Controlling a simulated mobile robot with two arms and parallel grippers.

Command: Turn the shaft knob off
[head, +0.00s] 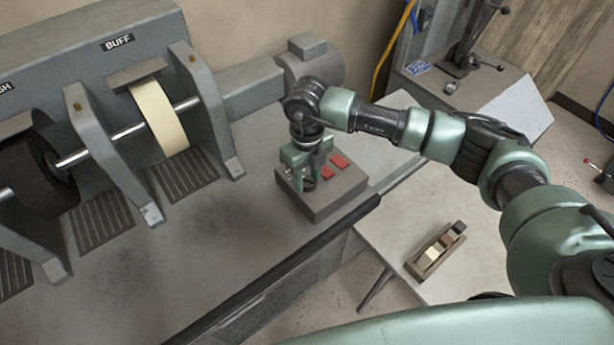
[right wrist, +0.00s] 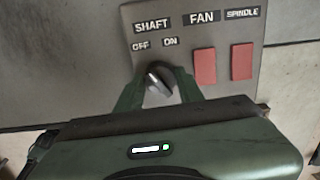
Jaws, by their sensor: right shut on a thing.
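The shaft knob (right wrist: 158,84) is a small grey metal knob below the SHAFT, OFF and ON labels in the right wrist view. Its ridge seems to slant from upper left to lower right, but the fingers partly cover it and I cannot tell its setting for sure. My right gripper (right wrist: 158,92) is shut on the knob, one green finger on each side. In the head view my right gripper (head: 309,178) points down onto the control box (head: 335,206), hiding the knob. My left gripper is out of view.
Two red switches, FAN (right wrist: 205,67) and SPINDLE (right wrist: 242,62), sit right of the knob. The buffing wheel (head: 158,117) and dark wheel (head: 40,175) stand left on the machine. A side table (head: 385,240) carries a wooden tray (head: 415,263) of small blocks.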

